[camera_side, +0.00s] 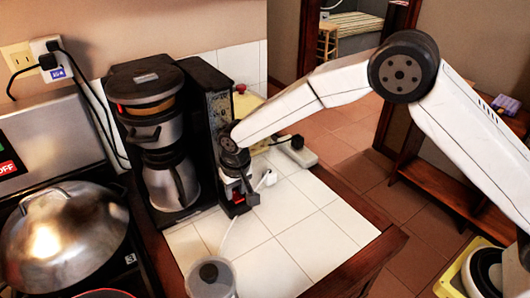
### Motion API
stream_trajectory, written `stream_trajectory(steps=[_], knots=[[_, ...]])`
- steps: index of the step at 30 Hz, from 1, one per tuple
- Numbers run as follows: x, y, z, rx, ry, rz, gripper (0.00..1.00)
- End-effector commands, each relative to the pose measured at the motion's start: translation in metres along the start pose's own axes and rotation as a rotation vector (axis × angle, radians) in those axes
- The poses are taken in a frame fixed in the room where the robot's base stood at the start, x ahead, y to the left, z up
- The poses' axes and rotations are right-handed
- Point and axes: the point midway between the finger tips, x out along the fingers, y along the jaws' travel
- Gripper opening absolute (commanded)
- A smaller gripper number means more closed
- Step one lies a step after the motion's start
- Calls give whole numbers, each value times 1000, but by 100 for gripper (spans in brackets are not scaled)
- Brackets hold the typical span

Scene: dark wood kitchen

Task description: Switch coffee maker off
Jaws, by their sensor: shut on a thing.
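The black coffee maker (125,90) stands against the wall at the back left of the white-tiled counter. A steel carafe (172,183) with a black handle sits in its lower bay. A tall panel with small controls (218,108) is on its right side. My gripper (240,205) points down in front of the lower part of this panel, close to the tiles. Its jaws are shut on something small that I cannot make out. The gripper and wrist hide the lower part of the panel.
A domed steel lid (62,235) covers a pan on the stove at left. A grey cylindrical container (210,279) stands at the front. A white plug (266,180) and a power strip (292,152) lie right of my gripper. The tiles (320,215) at right are clear up to the wooden edge.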

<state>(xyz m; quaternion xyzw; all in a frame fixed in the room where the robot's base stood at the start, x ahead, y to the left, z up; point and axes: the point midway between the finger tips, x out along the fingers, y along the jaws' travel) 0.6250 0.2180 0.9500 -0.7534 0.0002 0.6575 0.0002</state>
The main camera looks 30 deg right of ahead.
Motion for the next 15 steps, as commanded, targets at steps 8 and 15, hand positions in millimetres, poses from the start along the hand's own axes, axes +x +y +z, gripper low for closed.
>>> stream_trajectory(steps=[8,15], knots=[[0,1,-1,1,-1,1,0],[0,1,0,0,-1,1,74]])
